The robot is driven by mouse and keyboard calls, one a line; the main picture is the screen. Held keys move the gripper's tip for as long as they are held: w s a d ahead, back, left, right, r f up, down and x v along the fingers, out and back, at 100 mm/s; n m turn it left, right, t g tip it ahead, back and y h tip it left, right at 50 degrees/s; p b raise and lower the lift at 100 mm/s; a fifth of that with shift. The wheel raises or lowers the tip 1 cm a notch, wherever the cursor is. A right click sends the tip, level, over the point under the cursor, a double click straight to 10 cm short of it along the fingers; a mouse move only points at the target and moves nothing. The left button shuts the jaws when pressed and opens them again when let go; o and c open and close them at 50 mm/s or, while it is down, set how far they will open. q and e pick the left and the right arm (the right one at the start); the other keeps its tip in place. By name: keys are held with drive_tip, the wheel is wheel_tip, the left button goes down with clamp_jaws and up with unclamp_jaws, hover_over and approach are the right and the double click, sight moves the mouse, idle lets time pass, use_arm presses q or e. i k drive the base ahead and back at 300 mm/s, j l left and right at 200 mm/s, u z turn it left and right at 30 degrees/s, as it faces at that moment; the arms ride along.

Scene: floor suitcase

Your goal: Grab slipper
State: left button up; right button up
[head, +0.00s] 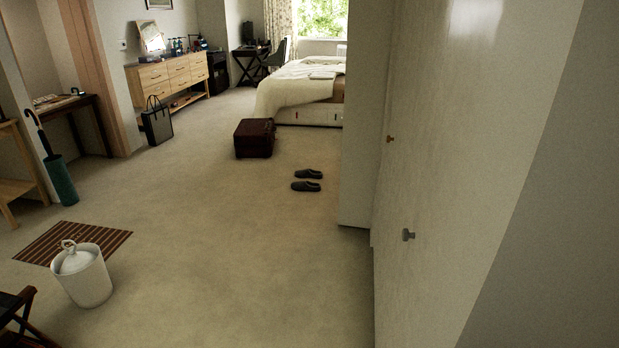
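Two dark slippers lie side by side on the carpet near the middle of the head view. The farther slipper (309,174) is just behind the nearer slipper (306,187). Both are close to the end of the white wardrobe, on its left side. Neither of my grippers shows in the head view, and nothing touches the slippers.
A dark red suitcase (254,138) sits on the floor beyond the slippers, before the bed (299,88). The tall white wardrobe (455,170) walls off the right. A white lidded bin (86,281) stands at lower left by a slatted mat (110,236). Carpet (215,225) between is clear.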

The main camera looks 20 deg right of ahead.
sight(307, 173)
drive_tip(key=i+j, duration=0.15)
drive_tip(key=j, duration=0.15)
drive_tip(key=i+j+z, duration=0.25)
drive_tip(key=i, duration=0.25)
drive_tip(key=i+j+z, duration=0.3)
drive_tip(key=i+j, duration=0.15)
drive_tip(key=i+z, duration=0.25)
drive_tip(key=i, duration=0.6)
drive_tip(key=i+j+z, duration=0.1)
drive_tip(key=i+z, duration=0.15)
drive_tip(key=i, duration=0.6)
drive_tip(key=i+u, duration=0.2)
drive_tip(key=i, duration=0.45)
drive_tip(key=i+u, duration=0.15)
drive_tip(key=i, duration=0.45)
drive_tip(key=i+l+u, duration=0.2)
drive_tip(key=i, duration=0.4)
drive_tip(key=i+j+z, duration=0.15)
drive_tip(key=i, duration=0.35)
drive_tip(key=i+j+z, duration=0.1)
drive_tip(key=i, duration=0.4)
drive_tip(key=i+j+z, duration=0.15)
drive_tip(key=i, duration=0.35)
drive_tip(key=j, duration=0.1)
